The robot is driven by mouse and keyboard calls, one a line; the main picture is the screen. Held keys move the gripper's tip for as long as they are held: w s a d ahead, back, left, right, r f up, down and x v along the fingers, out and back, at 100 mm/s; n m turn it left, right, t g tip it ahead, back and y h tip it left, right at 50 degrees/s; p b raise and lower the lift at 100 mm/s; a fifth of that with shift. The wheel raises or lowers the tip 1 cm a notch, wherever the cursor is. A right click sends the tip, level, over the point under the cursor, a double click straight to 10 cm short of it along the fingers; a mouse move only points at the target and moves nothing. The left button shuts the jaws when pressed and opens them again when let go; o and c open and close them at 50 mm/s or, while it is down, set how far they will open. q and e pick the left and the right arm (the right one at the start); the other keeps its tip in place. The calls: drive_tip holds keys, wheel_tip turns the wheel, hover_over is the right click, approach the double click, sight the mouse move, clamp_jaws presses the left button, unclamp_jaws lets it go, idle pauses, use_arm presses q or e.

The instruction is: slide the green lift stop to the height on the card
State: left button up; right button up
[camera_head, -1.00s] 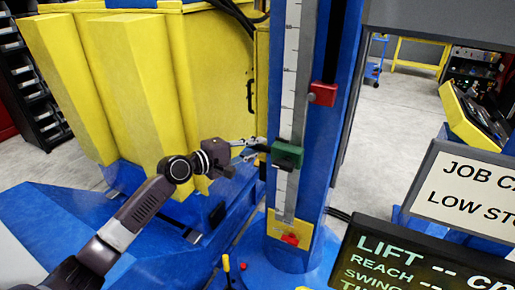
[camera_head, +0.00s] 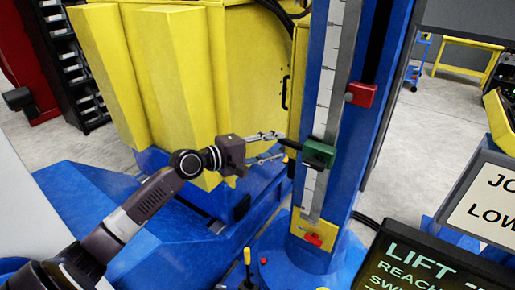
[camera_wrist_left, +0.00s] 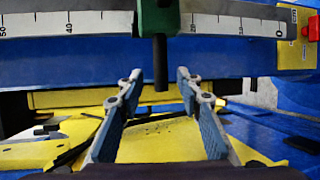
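The green lift stop (camera_head: 319,153) sits on the white scale (camera_head: 325,105) of the blue column, low down, with a dark handle pointing left. In the left wrist view the green stop (camera_wrist_left: 158,18) covers the scale between the 40 and 20 marks, its dark handle (camera_wrist_left: 160,62) pointing toward me. My left gripper (camera_head: 281,146) is open left of the stop; in the wrist view its two fingers (camera_wrist_left: 158,82) stand apart, either side of the handle's line, with gaps on both sides. The job card (camera_head: 490,205) is cut off; no height is readable. My right gripper is not visible.
A red block (camera_head: 361,94) sits higher on the column's right side. A red piece (camera_head: 313,240) is on the yellow plate at the scale's foot. A dark display (camera_head: 430,262) reading LIFT stands front right. Yellow panels (camera_head: 170,80) stand behind my left arm.

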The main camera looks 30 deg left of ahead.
use_arm(q)
drive_tip(key=v, duration=0.6)
drive_tip(key=shift+s+r, duration=0.2)
drive_tip(key=shift+s, duration=0.15)
drive_tip(key=shift+a, duration=0.15)
